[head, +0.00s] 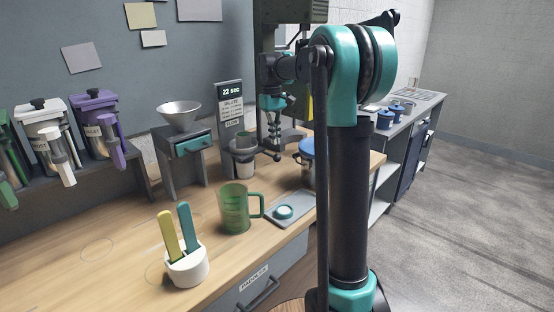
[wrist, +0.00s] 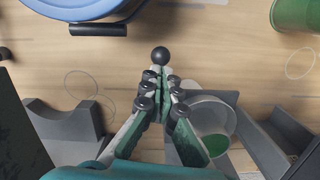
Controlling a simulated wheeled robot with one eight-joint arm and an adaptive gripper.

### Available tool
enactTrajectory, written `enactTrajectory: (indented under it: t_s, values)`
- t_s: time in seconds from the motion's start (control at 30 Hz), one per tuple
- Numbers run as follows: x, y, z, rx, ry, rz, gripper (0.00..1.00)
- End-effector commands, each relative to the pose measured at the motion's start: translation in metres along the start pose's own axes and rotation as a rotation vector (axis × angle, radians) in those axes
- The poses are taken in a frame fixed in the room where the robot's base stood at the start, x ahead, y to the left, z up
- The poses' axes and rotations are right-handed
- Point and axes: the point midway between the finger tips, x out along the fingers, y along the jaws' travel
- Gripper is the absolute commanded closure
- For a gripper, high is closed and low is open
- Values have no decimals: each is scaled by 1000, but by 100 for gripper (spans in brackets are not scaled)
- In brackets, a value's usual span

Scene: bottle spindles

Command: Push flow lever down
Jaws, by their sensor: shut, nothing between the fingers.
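The flow lever shows as a black ball knob (wrist: 162,56) just beyond my fingertips in the wrist view. In the head view the knob (head: 278,157) is low in front of the dark green machine (head: 276,12). My gripper (wrist: 160,76) is shut and empty, its fingertips close to the knob; I cannot tell whether they touch it. In the head view my gripper (head: 276,146) points down in front of the machine, directly above the knob. The lever's shaft is mostly hidden behind my fingers.
A grey holder with a clear cup (head: 243,158) stands left of the gripper, beside the sign (head: 231,108). A green mug (head: 235,208), a blue-lidded pot (head: 307,148) and a grey plate (head: 302,203) are nearby.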

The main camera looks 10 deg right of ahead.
Motion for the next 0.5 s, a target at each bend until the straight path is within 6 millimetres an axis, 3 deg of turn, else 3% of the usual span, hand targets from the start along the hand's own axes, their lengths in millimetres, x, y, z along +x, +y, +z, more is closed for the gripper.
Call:
enactTrajectory:
  t_s: [0.2,0.5]
  values:
    - [27,0,0,0,0,0,100]
    - [46,0,0,0,0,0,100]
